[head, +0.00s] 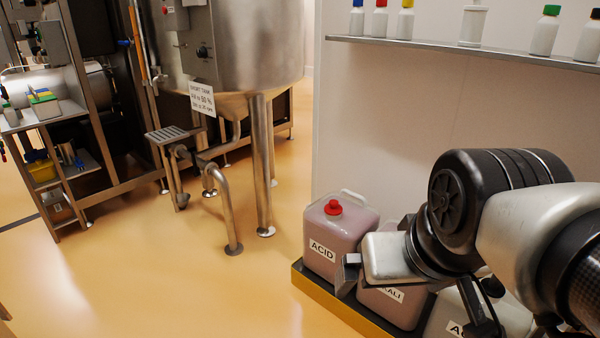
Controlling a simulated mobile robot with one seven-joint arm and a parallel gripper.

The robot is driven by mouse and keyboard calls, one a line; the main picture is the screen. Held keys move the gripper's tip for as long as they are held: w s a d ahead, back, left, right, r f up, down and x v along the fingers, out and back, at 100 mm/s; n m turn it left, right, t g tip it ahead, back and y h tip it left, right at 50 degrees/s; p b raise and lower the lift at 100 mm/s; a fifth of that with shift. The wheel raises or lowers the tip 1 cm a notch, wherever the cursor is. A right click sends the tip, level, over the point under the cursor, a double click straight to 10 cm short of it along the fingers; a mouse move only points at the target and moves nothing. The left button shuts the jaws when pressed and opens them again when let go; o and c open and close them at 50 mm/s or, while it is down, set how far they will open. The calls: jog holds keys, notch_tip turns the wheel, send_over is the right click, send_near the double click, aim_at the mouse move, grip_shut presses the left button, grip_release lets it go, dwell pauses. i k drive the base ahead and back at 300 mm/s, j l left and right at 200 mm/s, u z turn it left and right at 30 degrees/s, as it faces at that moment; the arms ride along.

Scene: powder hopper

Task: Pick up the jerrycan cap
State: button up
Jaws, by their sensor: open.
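A red cap (333,207) sits on the top of a pinkish jerrycan (340,235) labelled ACID, near the middle of the head view. The cap is in plain view beside the can's pale handle. My gripper (348,273) is open, just to the right of and lower in the picture than this cap, in front of the jerrycans. Its fingers are small and dark here, and I see nothing between them. A second jerrycan (395,303), its label ending in "ALI", is partly behind my gripper, and its cap is hidden. My arm also covers much of a third jerrycan (443,315).
The jerrycans stand in a dark tray with a yellow edge (340,313) against a pale wall. A shelf (450,46) above holds several bottles with coloured caps. A steel tank (255,45) on legs stands at upper left. The floor left of the tray is clear.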

aim_at(332, 208)
jog(key=j+z, duration=0.35)
jog(key=j, duration=0.6)
jog(key=i+j+z, duration=0.15)
jog(key=j+z, duration=0.15)
jog(key=j, duration=0.15)
jog(key=i+j+z, duration=0.1)
jog(key=j, duration=0.2)
jog(key=i+j+z, duration=0.25)
jog(key=j, duration=0.35)
jog(key=i, duration=0.05)
